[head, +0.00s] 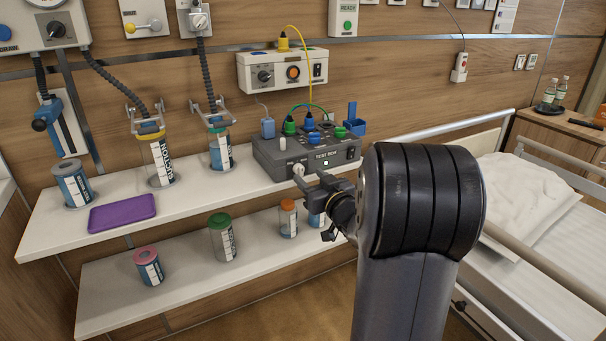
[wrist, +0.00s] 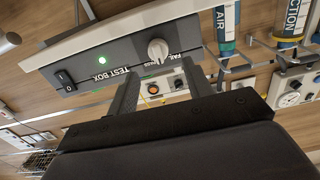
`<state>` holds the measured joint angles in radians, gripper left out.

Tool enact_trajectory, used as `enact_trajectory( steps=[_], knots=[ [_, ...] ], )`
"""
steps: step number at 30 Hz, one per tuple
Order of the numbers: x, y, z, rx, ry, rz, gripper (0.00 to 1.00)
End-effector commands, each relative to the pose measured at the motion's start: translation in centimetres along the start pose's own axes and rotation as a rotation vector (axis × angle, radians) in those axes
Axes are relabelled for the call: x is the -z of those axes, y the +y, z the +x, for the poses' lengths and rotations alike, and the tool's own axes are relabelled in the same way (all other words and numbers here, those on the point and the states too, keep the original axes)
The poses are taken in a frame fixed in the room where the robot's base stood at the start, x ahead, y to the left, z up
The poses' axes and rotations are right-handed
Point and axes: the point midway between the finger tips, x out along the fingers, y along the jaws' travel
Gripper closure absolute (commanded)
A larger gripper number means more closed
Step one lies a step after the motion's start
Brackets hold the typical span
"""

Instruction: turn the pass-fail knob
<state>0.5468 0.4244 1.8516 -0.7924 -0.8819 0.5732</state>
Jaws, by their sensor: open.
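The grey test box (head: 300,158) stands at the right end of the upper shelf, its front label reading TEST BOX. The pale pass-fail knob (wrist: 157,50) is on its front face beside the PASS and FAIL lettering, at the top centre of the wrist view. A pale knob also shows at the left of the front in the head view (head: 298,170). My gripper (wrist: 163,67) is open, with one finger to each side of the knob in the picture and visible gaps to it. In the head view my arm partly hides the gripper, close in front of the box.
A lit green lamp (wrist: 102,60) and a black rocker switch (wrist: 64,78) share the box's front. Cables and blue and green plugs (head: 290,126) crowd its top. A purple tray (head: 122,212) and jars stand left. The bed rail (head: 440,128) runs at right.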

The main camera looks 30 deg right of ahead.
Motion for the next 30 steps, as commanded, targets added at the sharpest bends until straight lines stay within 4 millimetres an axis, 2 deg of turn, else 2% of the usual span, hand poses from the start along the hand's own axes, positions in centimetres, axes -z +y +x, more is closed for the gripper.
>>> enact_trajectory(
  steps=[3, 9, 20, 30],
  knots=[
    [-0.1, -0.1, 2.2, 0.002, 0.001, 0.000, 0.52],
    [0.0, 0.0, 4.0, 0.000, 0.000, -0.001, 0.52],
    [0.0, 0.0, 4.4, -0.001, -0.001, 0.000, 0.53],
    [0.0, 0.0, 4.4, -0.001, -0.001, 0.000, 0.80]
  ],
)
